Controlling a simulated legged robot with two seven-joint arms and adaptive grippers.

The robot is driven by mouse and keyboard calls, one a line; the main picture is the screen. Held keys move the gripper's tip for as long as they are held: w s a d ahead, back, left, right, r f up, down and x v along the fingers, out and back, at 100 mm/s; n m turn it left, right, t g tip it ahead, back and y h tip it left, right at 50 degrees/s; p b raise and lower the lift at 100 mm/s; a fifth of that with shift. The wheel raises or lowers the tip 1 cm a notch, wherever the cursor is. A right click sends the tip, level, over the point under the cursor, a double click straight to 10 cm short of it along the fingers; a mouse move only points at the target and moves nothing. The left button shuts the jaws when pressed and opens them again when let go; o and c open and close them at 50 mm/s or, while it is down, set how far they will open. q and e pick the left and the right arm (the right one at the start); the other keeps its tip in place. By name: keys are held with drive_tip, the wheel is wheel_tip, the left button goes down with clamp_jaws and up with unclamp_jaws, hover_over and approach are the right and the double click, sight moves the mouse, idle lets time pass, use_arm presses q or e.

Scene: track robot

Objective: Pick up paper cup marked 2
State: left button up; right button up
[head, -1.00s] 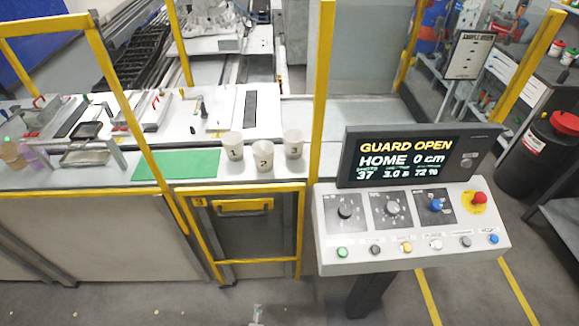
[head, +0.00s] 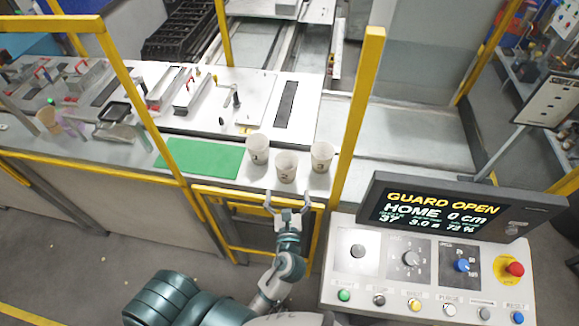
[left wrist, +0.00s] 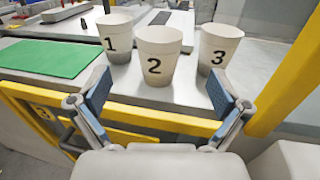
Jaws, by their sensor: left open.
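The paper cup marked 2 (head: 286,167) stands upright on the counter, between and a little in front of the cup marked 1 (head: 258,149) and the cup marked 3 (head: 321,156). In the left wrist view cup 2 (left wrist: 159,58) is centred, with cup 1 (left wrist: 116,38) to its left and cup 3 (left wrist: 219,48) to its right. My left gripper (head: 286,199) is open and empty, just short of cup 2 near the counter's front edge. In the left wrist view its fingers (left wrist: 161,97) are spread wide, below and either side of cup 2. My right gripper is not in view.
A yellow guard post (head: 358,120) rises right of the cups. A yellow-framed gate (head: 243,190) is below the counter edge. A green mat (head: 200,158) lies left of the cups. The control console (head: 430,265) stands at the right.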

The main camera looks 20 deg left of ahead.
sight(287, 170)
use_arm(q)
drive_tip(key=x, duration=0.5)
drive_tip(key=shift+w+a+f, duration=0.1)
drive_tip(key=shift+a, duration=0.05)
drive_tip(key=shift+w+a+p, duration=0.35)
drive_tip(key=x, duration=0.3)
drive_tip(key=shift+w+d+p, duration=0.1)
drive_tip(key=shift+w+p, duration=0.2)
drive_tip(key=shift+w, duration=0.1)
drive_tip(key=shift+w+f, duration=0.1)
drive_tip(key=shift+w, duration=0.35)
drive_tip(key=shift+s, duration=0.15)
drive_tip(key=shift+c, duration=0.8)
drive_tip(key=c, duration=0.5)
